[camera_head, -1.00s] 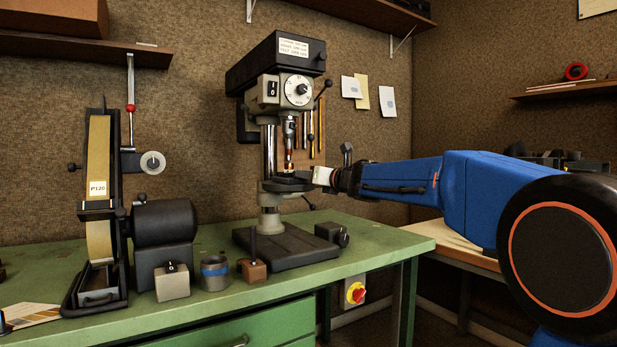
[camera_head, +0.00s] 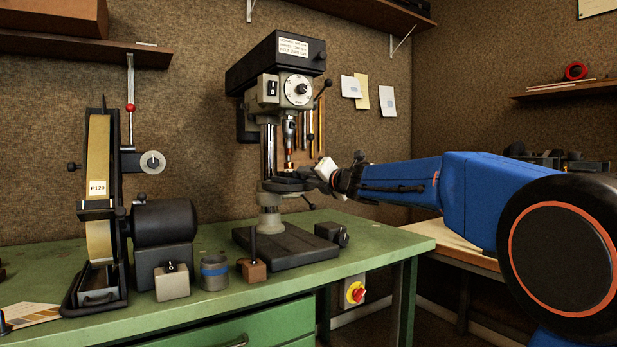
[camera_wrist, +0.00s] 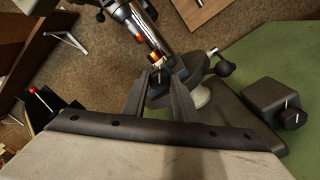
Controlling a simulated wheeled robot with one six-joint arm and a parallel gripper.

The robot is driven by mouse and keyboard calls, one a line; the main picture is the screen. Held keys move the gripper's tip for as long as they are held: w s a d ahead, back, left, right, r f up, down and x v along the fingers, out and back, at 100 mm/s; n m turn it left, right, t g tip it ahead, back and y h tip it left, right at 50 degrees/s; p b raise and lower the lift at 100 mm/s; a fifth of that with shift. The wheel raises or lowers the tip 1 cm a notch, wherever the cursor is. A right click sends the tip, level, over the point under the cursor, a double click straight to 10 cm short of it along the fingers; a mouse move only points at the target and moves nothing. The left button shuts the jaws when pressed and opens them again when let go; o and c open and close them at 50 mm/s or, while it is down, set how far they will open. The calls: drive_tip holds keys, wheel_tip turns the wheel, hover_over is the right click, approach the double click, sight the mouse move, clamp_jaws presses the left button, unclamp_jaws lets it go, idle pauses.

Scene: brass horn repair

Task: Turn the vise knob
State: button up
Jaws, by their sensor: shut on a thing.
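My gripper (camera_head: 311,176) is at the right side of the small dark vise (camera_head: 285,184) on the drill press table, under the chuck. In the wrist view my two dark fingers (camera_wrist: 157,84) close in on a small dark piece between their tips, which looks like the vise knob (camera_wrist: 157,91). The fingers hide most of the knob, and in the head view it is too small to make out. A brass-coloured piece (camera_wrist: 155,61) sits just beyond the fingertips, below the drill chuck (camera_wrist: 139,25).
The drill press (camera_head: 276,65) stands on the green bench (camera_head: 205,312).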

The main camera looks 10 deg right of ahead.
idle(0.3)
drive_tip(key=o, duration=1.1)
drive_tip(key=shift+c, duration=0.2)
drive_tip(key=v, duration=1.7)
drive_tip(key=shift+s, duration=0.25)
